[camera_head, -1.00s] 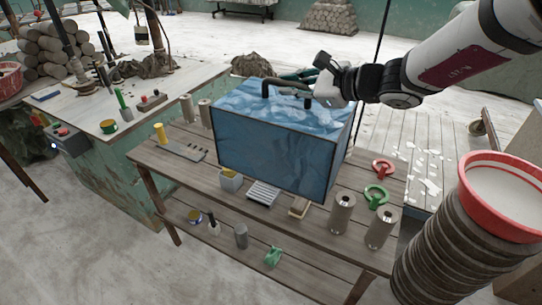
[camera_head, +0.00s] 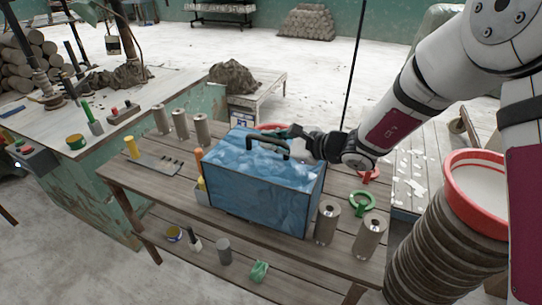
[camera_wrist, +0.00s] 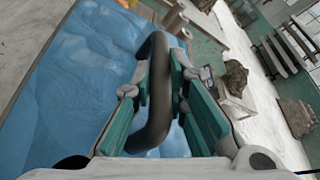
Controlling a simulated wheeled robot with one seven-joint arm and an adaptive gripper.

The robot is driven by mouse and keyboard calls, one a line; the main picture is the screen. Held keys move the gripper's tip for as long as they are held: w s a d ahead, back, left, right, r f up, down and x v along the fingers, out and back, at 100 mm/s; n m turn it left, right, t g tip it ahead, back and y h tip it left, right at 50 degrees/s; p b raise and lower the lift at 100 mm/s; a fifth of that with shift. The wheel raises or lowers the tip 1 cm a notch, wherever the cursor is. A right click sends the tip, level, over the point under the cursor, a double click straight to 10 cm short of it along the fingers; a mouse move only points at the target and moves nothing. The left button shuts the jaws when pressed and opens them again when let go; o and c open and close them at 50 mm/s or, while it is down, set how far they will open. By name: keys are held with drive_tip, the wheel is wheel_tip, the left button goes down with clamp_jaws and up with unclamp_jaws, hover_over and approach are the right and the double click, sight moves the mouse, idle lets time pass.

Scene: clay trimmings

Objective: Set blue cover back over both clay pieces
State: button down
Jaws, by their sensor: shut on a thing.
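The blue cover (camera_head: 255,195) is a box with a marbled blue top and a dark arched handle (camera_head: 262,138). It stands over the middle of the wooden table, level, with its lower edge at or very near the tabletop; I cannot tell if it touches. My gripper (camera_head: 287,146) is shut on the handle from the right side. In the wrist view the teal finger pads of my gripper (camera_wrist: 160,85) lie on both sides of the handle (camera_wrist: 158,105). I see no clay pieces that I can be sure of; the space under the cover is hidden.
Two grey cylinders (camera_head: 327,222) stand close to the cover's right edge, with a green ring (camera_head: 361,203) behind. Several cylinders (camera_head: 180,125) stand at the back left. A red-rimmed bucket stack (camera_head: 470,185) is at right.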

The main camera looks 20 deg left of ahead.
sight(276, 156)
drive_tip(key=shift+f, duration=2.55)
drive_tip(key=c, duration=1.6)
unclamp_jaws()
drive_tip(key=shift+d, duration=0.15)
drive_tip(key=v, duration=1.2)
